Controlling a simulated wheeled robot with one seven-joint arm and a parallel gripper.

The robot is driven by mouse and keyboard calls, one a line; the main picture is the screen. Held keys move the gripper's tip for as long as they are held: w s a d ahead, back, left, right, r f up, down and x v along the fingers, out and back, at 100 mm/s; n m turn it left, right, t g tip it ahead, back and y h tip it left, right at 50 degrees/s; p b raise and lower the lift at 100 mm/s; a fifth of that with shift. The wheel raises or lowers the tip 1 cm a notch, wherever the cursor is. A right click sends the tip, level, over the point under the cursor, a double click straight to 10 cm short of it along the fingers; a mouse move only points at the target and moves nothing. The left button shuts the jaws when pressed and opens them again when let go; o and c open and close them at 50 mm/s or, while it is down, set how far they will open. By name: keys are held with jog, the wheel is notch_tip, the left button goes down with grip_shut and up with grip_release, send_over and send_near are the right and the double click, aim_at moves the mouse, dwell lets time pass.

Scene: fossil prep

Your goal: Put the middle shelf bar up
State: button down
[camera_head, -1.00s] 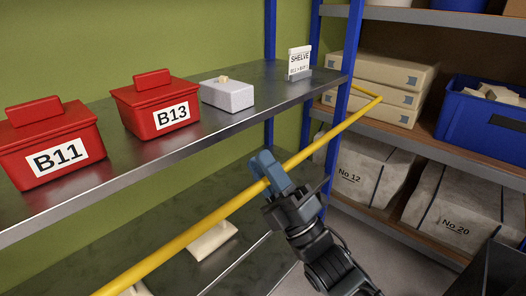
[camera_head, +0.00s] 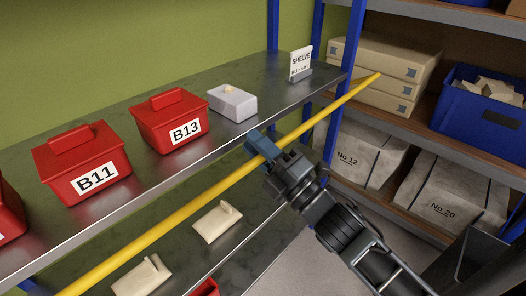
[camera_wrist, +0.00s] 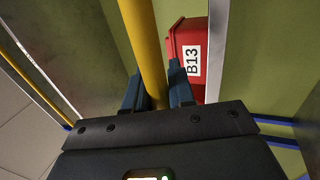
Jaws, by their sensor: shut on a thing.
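The middle shelf bar is a long yellow bar (camera_head: 190,208). It runs slantwise from the lower left to the upper right, in front of the middle shelf (camera_head: 150,185). My gripper (camera_head: 262,146) is shut on the bar, close in front of the shelf's front edge. In the wrist view the bar (camera_wrist: 143,45) passes between the two fingers of my gripper (camera_wrist: 156,92). The bar's far right end shows in front of the cream boxes, near the blue post (camera_head: 346,80). Its near end is cut off by the picture's lower edge.
Red boxes B11 (camera_head: 82,165) and B13 (camera_head: 170,122), a pale box (camera_head: 232,103) and a sign (camera_head: 300,63) stand on the middle shelf. Cream pieces (camera_head: 217,222) lie on the shelf below. Another yellow bar (camera_wrist: 38,83) shows in the wrist view. A blue bin (camera_head: 478,110) stands right.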

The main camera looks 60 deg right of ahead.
jog(key=p+x, duration=0.1)
jog(key=x, duration=0.2)
jog(key=shift+r, duration=0.1)
jog(key=shift+w+p, duration=0.15)
jog(key=shift+p, duration=0.2)
jog(key=shift+a, duration=0.1)
dwell(1.2)
jog(key=c, duration=1.3)
grip_release()
jog(key=shift+w, duration=0.15)
jog(key=shift+o, duration=1.2)
